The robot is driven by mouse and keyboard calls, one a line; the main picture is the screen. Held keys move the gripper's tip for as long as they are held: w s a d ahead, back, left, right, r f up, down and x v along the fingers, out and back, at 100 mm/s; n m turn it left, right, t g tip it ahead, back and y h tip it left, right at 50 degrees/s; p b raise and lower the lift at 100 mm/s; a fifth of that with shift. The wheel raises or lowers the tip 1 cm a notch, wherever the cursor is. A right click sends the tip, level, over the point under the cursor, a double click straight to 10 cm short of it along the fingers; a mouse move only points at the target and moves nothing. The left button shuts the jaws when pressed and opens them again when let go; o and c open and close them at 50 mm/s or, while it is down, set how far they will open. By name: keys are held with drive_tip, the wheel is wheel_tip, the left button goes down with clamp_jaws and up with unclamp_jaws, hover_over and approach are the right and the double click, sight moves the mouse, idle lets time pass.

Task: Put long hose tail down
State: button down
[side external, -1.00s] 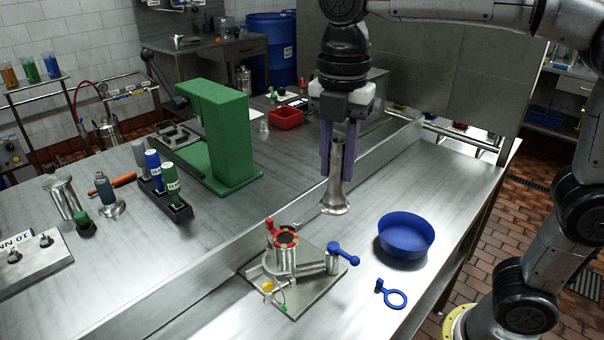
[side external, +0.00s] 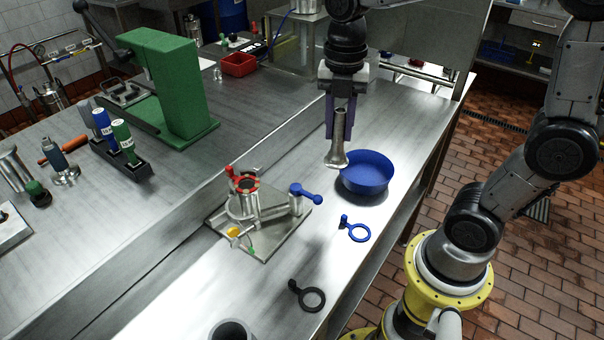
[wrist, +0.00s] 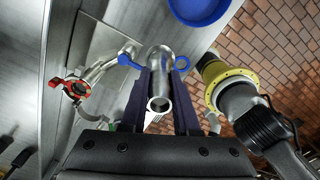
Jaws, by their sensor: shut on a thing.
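The long hose tail (side external: 338,140) is a steel tube with a flared lower end. My gripper (side external: 341,112) is shut on its upper part and holds it upright, above the steel bench, just left of the blue bowl in the side view. In the wrist view the hose tail (wrist: 160,75) lies between the two purple fingers of my gripper (wrist: 160,105), its open end ring towards the camera. Whether its flared end touches anything is not clear from the side view, but it appears to hang free.
A valve assembly (side external: 246,205) with red and blue handles stands on a steel plate to the left. A blue bowl (side external: 366,174), a blue ring clamp (side external: 356,231) and a black ring clamp (side external: 309,297) rest on the bench. A green press (side external: 165,90) stands behind.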

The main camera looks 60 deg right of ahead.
drive_tip(key=shift+m, duration=0.7)
drive_tip(key=shift+w+d+f, duration=0.95)
drive_tip(key=shift+w+f, duration=1.1)
drive_tip(key=shift+f, duration=0.3)
drive_tip(key=shift+w+d+f, duration=0.95)
drive_tip(key=shift+w+f, duration=1.15)
drive_tip(key=shift+f, duration=0.3)
drive_tip(key=shift+w+d+f, duration=0.95)
drive_tip(key=shift+w+f, duration=1.1)
drive_tip(key=shift+f, duration=0.3)
drive_tip(key=shift+f, duration=0.2)
drive_tip(key=c, duration=0.7)
unclamp_jaws()
drive_tip(key=shift+o, duration=0.2)
drive_tip(key=shift+r, duration=0.15)
